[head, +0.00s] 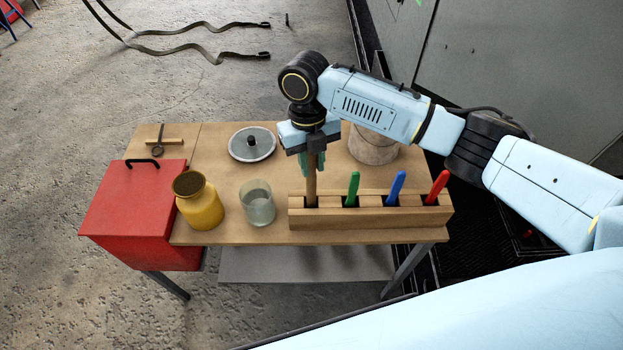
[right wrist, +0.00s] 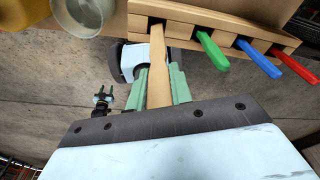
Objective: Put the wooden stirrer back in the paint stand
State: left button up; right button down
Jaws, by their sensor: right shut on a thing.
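The wooden stirrer (head: 312,186) is upright in my right gripper (head: 312,167), whose green fingers are shut on it. The stirrer also shows between the fingers in the right wrist view (right wrist: 157,72). Its lower end is at the leftmost slot of the wooden paint stand (head: 370,218); how deep it sits, I cannot tell. The stand also shows at the top of the right wrist view (right wrist: 182,12). A green handle (head: 352,187), a blue handle (head: 395,187) and a red handle (head: 437,187) stick up from the other slots. My left gripper does not show in the head view.
Left of the stand are a glass jar (head: 258,206), a yellow pot (head: 200,205) and a red box (head: 135,205). A grey lid (head: 252,144) lies behind, with a pale bucket (head: 373,148) at the back right. The wooden table (head: 215,150) has bare room around the lid.

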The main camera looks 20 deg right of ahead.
aim_at(312, 180)
jog(key=shift+f, duration=2.15)
jog(key=c, duration=1.3)
grip_release()
jog(key=shift+f, duration=0.1)
jog(key=shift+o, duration=0.2)
notch_tip(312, 180, up, 12)
jog(key=w, duration=0.1)
jog(key=shift+w+a, duration=0.15)
jog(key=shift+w, duration=0.25)
